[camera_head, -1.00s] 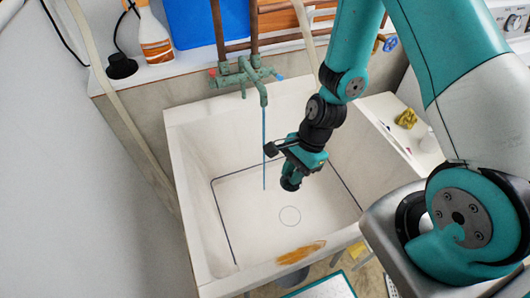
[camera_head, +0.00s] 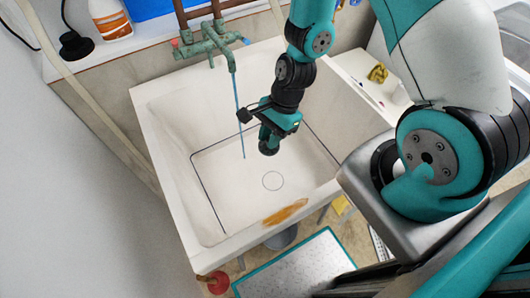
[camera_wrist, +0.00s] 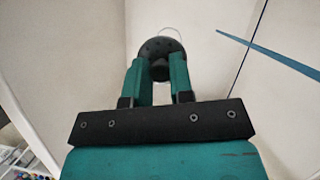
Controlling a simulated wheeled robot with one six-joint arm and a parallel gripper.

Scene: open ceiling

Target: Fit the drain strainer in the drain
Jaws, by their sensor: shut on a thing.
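The strainer (camera_wrist: 162,60) is a dark round disc with small holes, between my fingertips in the wrist view. My gripper (camera_wrist: 160,75) is shut on it. In the head view, my gripper (camera_head: 269,141) hangs inside the white sink (camera_head: 160,130), pointing down and above the sink floor. The drain (camera_head: 272,181) is a thin circle on the sink floor, just below my gripper in the picture. In the wrist view, a thin pale arc just beyond the strainer looks like the drain's edge; the strainer hides the rest. The strainer appears apart from the drain.
A greenish tap (camera_head: 208,44) is at the sink's back wall. A thin blue stream (camera_head: 240,120) falls from it, left of my gripper. A rusty brown patch (camera_head: 285,212) marks the front rim. A red plunger (camera_head: 214,283) and a teal-edged mat (camera_head: 295,268) are on the floor.

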